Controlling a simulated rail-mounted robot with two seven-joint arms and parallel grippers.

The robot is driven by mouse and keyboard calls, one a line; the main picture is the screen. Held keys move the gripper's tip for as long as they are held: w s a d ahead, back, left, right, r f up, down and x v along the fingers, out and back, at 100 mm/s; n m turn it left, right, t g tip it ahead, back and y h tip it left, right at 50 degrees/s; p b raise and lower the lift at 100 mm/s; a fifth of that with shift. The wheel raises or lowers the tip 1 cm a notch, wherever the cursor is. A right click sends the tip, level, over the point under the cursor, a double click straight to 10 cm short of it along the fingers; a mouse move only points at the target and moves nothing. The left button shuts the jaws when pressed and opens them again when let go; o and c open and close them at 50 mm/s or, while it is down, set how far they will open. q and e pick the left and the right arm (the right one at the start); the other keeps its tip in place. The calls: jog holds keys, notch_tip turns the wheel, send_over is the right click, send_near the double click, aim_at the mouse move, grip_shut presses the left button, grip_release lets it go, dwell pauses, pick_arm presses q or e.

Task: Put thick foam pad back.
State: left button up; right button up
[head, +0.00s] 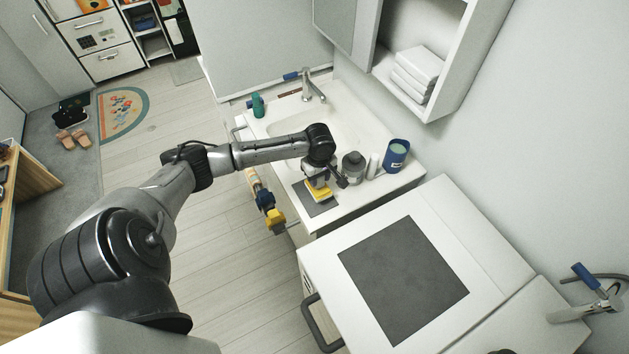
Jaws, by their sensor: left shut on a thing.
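My left gripper (318,179) reaches over the washbasin counter and is shut on the thick foam pad (319,192), a small yellow block. The pad is over a dark grey mat (321,209) near the counter's front right. I cannot tell whether the pad touches the mat. The fingers and wrist hide part of the pad. My right gripper is not in view.
A grey bottle (352,168), a white item (374,165) and a blue cup (396,154) stand close right of the gripper. The basin (300,125) and faucet (313,86) lie behind. A white cabinet top with a dark panel (402,278) is in front.

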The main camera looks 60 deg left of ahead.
pick_arm(q)
jog(key=shift+s+a+f, duration=0.2)
jog(key=shift+a+f, duration=0.35)
jog(key=shift+a, duration=0.35)
jog(key=shift+f+p, duration=1.05)
jog(key=shift+f, duration=0.7)
jog(key=o, duration=1)
jog(key=shift+f, duration=0.15)
jog(key=shift+f+b, duration=0.1)
jog(key=shift+b, duration=0.35)
jog(key=shift+a+r+b, duration=0.15)
jog(key=shift+r+b, duration=0.75)
jog(key=shift+r, duration=6)
